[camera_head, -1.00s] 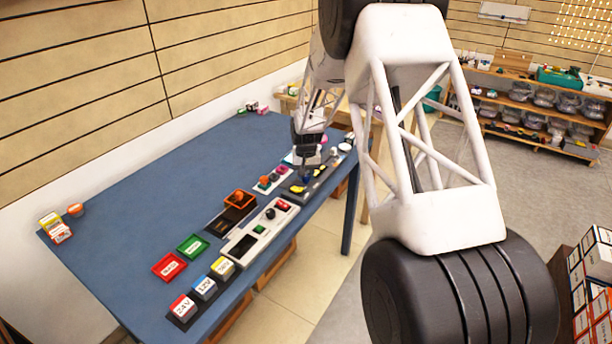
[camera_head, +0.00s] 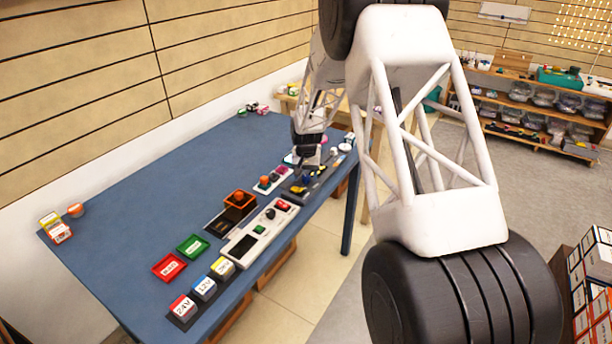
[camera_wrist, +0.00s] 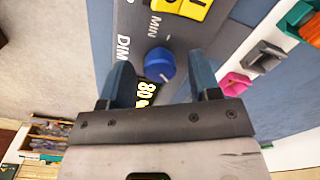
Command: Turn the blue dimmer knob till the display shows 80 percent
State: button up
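The blue dimmer knob (camera_wrist: 159,64) sits on a dark grey panel (camera_wrist: 135,20) and has a white pointer line. "MIN" and part of "DIM" are printed nearby. The small black display (camera_wrist: 149,92) beside the knob shows "80" in yellow digits, partly cut off by my gripper. My gripper (camera_wrist: 162,76) is open, its two blue fingers on either side of the knob with gaps visible. In the head view my gripper (camera_head: 301,168) is over the panel at the table's far right end; the knob is hard to make out there.
A yellow part (camera_wrist: 181,6) is on the same panel. Pink (camera_wrist: 235,84) and orange-green (camera_wrist: 302,22) parts stand to the right in the wrist view. The blue table (camera_head: 150,190) is clear at its middle; red (camera_head: 169,266) and green (camera_head: 193,246) trays are nearer.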

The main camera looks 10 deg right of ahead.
aim_at(306, 177)
jog(key=shift+r, duration=3.9)
